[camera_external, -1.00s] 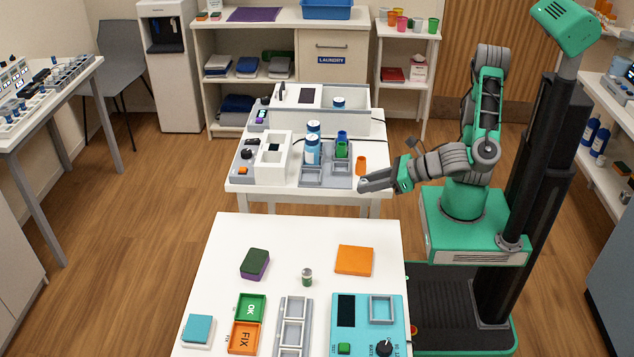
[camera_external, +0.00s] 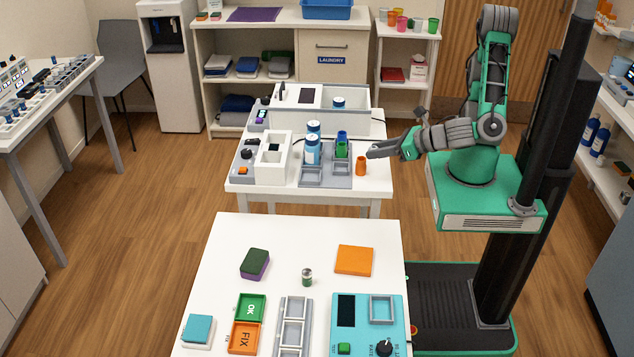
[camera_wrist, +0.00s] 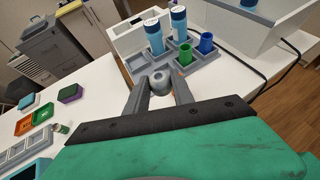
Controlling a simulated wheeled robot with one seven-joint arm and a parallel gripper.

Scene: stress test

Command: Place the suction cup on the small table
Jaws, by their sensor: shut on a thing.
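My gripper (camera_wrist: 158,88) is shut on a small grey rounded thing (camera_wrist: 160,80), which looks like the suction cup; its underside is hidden. In the external view my gripper (camera_external: 372,152) is raised near the right edge of the middle white table (camera_external: 300,192), and the held thing cannot be made out there. I cannot tell for sure which table is the small one. The front white table (camera_external: 235,228) stands nearer the camera; it also shows at the left of the wrist view (camera_wrist: 100,120).
An orange cup (camera_external: 361,166) stands by the gripper on the middle table. A grey tray (camera_external: 340,181) holds blue-and-white bottles (camera_external: 312,150) and a green cup (camera_external: 341,150). The front table bears trays, a small jar (camera_external: 307,277) and a teal device (camera_external: 367,325), with bare room between.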

